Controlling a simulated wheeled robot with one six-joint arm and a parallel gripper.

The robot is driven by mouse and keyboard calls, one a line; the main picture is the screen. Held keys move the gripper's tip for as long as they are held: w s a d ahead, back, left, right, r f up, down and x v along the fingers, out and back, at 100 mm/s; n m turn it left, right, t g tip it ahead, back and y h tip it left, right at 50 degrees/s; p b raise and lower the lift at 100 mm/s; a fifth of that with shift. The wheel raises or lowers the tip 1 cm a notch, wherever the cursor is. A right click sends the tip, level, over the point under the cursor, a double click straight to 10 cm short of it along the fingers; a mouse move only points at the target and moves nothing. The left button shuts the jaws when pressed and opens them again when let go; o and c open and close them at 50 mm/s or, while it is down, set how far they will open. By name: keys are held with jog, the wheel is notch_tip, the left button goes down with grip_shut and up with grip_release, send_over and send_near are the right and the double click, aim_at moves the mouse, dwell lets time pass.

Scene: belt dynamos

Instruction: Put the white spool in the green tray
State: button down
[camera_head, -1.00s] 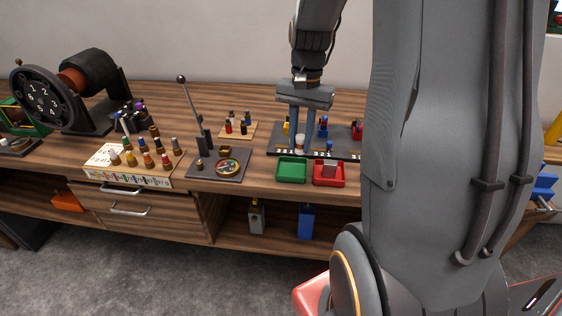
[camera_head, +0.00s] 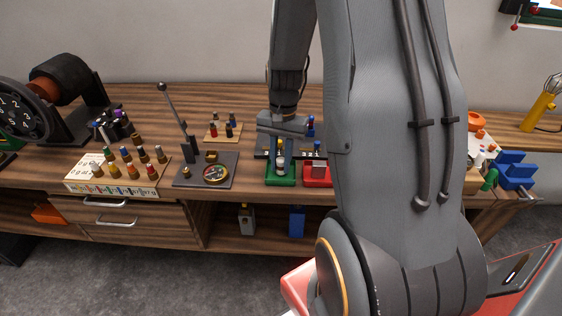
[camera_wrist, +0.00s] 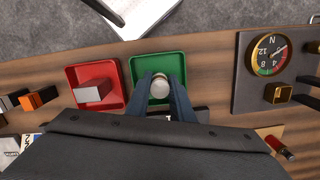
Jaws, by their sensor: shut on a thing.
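The white spool (camera_wrist: 160,87) is pinched between the two fingertips of my gripper (camera_wrist: 161,92) in the wrist view. It shows end-on as a pale round top. The green tray (camera_wrist: 147,67) lies beneath it, and the spool is over the tray's inside. I cannot tell whether its bottom touches the tray floor. In the head view my gripper (camera_head: 281,166) points down over the green tray (camera_head: 280,183), and the fingers partly hide the spool.
A red tray (camera_wrist: 72,77) with a grey block (camera_wrist: 94,91) sits right beside the green one. A dark panel with a gauge (camera_head: 215,173) and a tall lever (camera_head: 174,108) stands to the left in the head view. A dark rack with coloured pieces stands behind the trays.

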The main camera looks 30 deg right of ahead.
jog(key=shift+f, duration=0.3)
jog(key=shift+f, duration=0.1)
jog(key=c, duration=1.6)
grip_release()
jog(key=shift+o, duration=0.2)
notch_tip(320, 180, up, 12)
jog(key=w+d+b, duration=0.1)
jog(key=b, duration=0.2)
jog(key=s+a+f+n+t, duration=0.1)
jog(key=s+a+f+n, duration=0.1)
jog(key=s+a+n, duration=0.2)
jog(key=s+a+f+n+t+h, duration=0.1)
jog(key=s+a+f+n, duration=0.2)
jog(key=a, duration=0.7)
jog(key=s+n, duration=0.1)
jog(key=n, duration=0.1)
jog(key=shift+s+n+t, duration=0.3)
jog(key=shift+n, duration=0.1)
jog(key=shift+f, duration=0.2)
